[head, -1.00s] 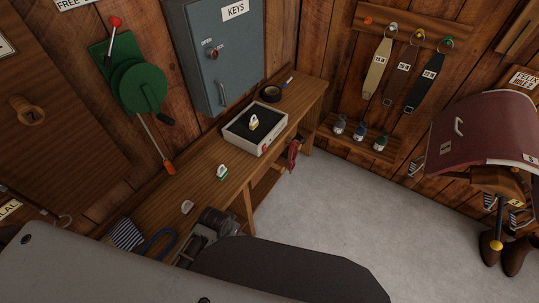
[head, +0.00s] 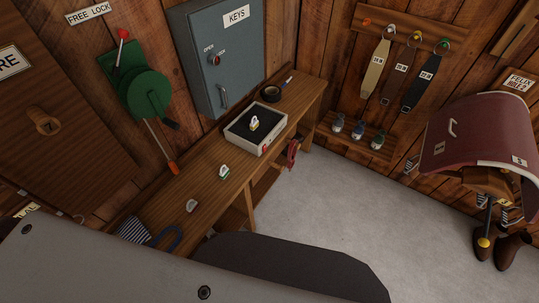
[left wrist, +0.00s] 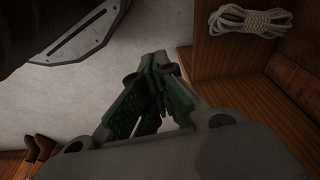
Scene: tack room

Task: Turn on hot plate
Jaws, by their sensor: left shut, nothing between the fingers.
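The hot plate (head: 269,145) is a pale box with a dark top and a red knob (head: 265,149) on its front. It sits on the wooden bench in the head view. A small white and yellow tagged item (head: 254,123) stands on its dark top. My left gripper (left wrist: 152,72) shows in the left wrist view, with green finger pads closed together and nothing between them. It is over the pale floor, and the hot plate is not in that view. Neither gripper shows in the head view. The knob's setting is too small to read.
A grey KEYS cabinet (head: 222,60) and green winch (head: 147,95) hang above. Rope (left wrist: 250,20) lies on wood.

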